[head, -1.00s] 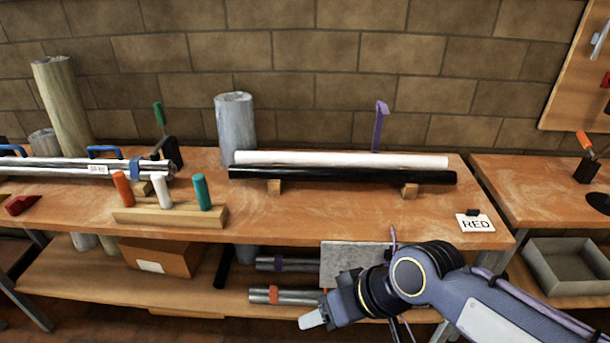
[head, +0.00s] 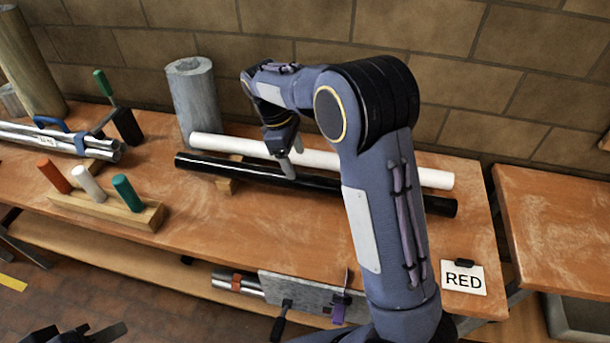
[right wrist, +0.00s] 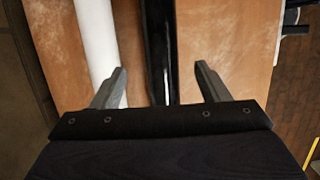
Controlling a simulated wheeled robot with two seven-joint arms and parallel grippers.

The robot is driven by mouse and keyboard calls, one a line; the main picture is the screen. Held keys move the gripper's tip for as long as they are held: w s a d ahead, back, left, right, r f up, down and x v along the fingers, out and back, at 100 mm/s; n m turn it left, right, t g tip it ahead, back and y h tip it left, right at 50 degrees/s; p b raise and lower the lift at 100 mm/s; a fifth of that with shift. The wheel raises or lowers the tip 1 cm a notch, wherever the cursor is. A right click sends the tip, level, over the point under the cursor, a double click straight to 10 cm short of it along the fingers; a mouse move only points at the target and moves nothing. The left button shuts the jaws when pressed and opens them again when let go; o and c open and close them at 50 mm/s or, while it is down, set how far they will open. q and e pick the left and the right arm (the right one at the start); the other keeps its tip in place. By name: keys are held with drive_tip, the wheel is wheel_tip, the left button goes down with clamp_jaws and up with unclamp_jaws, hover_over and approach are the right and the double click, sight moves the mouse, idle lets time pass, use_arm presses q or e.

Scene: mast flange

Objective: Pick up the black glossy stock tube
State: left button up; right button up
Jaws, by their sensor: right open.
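The black glossy tube (head: 240,172) lies lengthwise on the workbench, resting on wooden blocks, in front of a parallel white tube (head: 220,144). My right gripper (head: 287,165) is above the black tube, pointing down, with my arm hiding part of both tubes. In the right wrist view the black tube (right wrist: 158,50) runs between the two spread fingers of the right gripper (right wrist: 161,75). The left finger overlaps the white tube (right wrist: 96,40). The fingers hold nothing. Part of my left gripper (head: 80,333) shows at the bottom left edge, cut off.
A grey cylinder (head: 192,100) stands behind the tubes' left end. A wooden rack (head: 140,217) with orange, white and green pegs sits at the left front. Metal tubes (head: 60,140) lie further left. A RED card (head: 463,277) is at the right front. A brick wall closes the back.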

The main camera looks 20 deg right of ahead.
sight(306, 176)
drive_tip(key=x, duration=0.4)
drive_tip(key=s+d+p+x, duration=0.1)
drive_tip(key=x, duration=0.1)
drive_tip(key=shift+d+f, duration=0.1)
drive_tip(key=shift+f, duration=0.4)
drive_tip(key=shift+r, duration=0.1)
drive_tip(key=c, duration=1.4)
